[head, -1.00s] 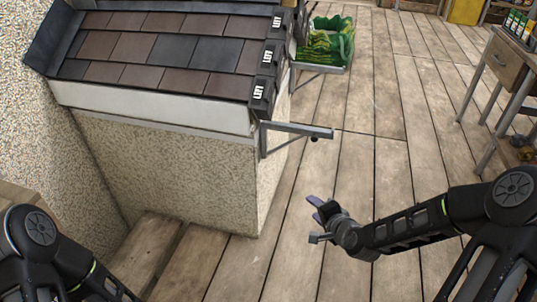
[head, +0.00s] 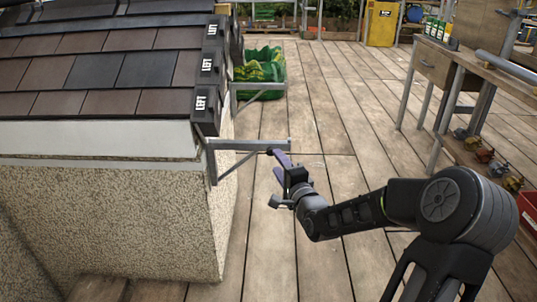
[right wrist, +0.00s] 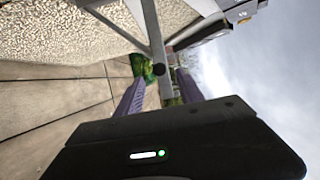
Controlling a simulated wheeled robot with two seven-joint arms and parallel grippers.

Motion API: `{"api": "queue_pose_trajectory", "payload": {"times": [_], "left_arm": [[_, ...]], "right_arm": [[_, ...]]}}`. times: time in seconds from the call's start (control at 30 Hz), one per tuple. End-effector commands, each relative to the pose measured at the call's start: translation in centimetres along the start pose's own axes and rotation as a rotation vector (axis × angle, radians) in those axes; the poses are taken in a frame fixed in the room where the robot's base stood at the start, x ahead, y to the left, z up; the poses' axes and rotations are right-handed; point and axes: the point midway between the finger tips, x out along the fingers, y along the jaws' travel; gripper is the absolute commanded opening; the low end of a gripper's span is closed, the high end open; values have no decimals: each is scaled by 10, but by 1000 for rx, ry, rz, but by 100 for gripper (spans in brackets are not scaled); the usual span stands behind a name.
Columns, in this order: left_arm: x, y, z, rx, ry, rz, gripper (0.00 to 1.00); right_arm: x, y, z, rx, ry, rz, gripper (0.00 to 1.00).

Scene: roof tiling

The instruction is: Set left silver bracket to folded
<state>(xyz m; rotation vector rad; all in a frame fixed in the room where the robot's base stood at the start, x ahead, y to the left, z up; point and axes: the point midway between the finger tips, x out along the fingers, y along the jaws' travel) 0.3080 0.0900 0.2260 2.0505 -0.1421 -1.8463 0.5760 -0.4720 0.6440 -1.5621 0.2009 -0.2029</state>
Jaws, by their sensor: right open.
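The near silver bracket (head: 250,145) is fixed to the pebbled wall below the roof edge. Its arm sticks straight out from the wall, unfolded. In the right wrist view the bracket arm (right wrist: 154,38) runs down between my two fingers, with a dark round knob (right wrist: 158,69) on it. My right gripper (head: 277,165) is at the outer end of this bracket. It is open, with one purple-grey finger on each side of the arm in the right wrist view (right wrist: 158,97); I cannot tell whether they touch it. My left gripper is out of view.
A second silver bracket (head: 258,87) juts out farther along the wall, by a green crate (head: 262,70). Roof tiles (head: 95,70) and dark edge pieces marked LEFT (head: 206,100) lie above. A workbench (head: 440,65) stands at the right. The plank floor between is clear.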

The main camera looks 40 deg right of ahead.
Motion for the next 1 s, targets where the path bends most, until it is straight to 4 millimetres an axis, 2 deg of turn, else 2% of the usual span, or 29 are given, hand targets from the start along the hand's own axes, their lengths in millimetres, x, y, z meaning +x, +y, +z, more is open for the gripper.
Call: {"api": "queue_pose_trajectory", "payload": {"times": [0.3, 0.5, 0.83, 1.0], "left_arm": [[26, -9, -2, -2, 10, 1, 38], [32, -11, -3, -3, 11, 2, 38], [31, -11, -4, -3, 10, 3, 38], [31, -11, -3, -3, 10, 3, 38]], "right_arm": [[45, 5, 1, 3, -2, -2, 44], [68, 3, 0, 2, 0, 0, 44], [72, 1, 0, 1, 0, 1, 44], [72, 1, 0, 1, 0, 1, 31]]}}
